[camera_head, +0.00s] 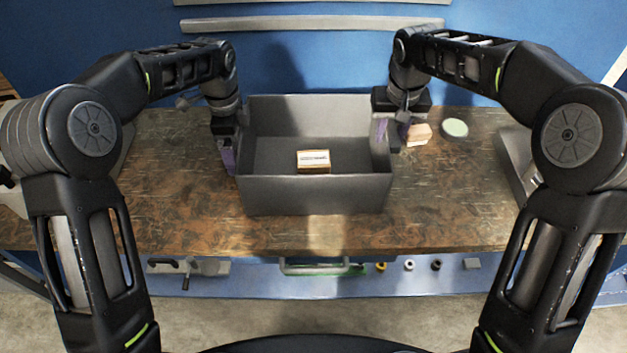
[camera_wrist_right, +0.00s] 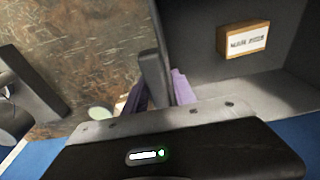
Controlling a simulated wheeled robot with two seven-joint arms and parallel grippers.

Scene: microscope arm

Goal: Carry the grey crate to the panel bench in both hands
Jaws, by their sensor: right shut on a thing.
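The grey crate (camera_head: 315,193) is an open-topped box over the wooden bench top (camera_head: 440,205), level and centred. I cannot tell whether its bottom touches the wood. A small tan box with a printed white label (camera_head: 313,161) lies inside it, and shows in the right wrist view (camera_wrist_right: 244,40). My right gripper (camera_head: 384,135) is shut on the crate's right wall, which stands between its purple fingers in the right wrist view (camera_wrist_right: 160,90). My left gripper (camera_head: 228,155) is at the crate's left wall; its grip there is partly hidden.
A small tan block (camera_head: 418,135) and a pale green round disc (camera_head: 455,128) lie right of the crate. A grey metal object (camera_head: 521,165) stands at the bench's right. A blue lower shelf (camera_head: 330,281) holds small parts below the bench's front edge. A blue wall is behind.

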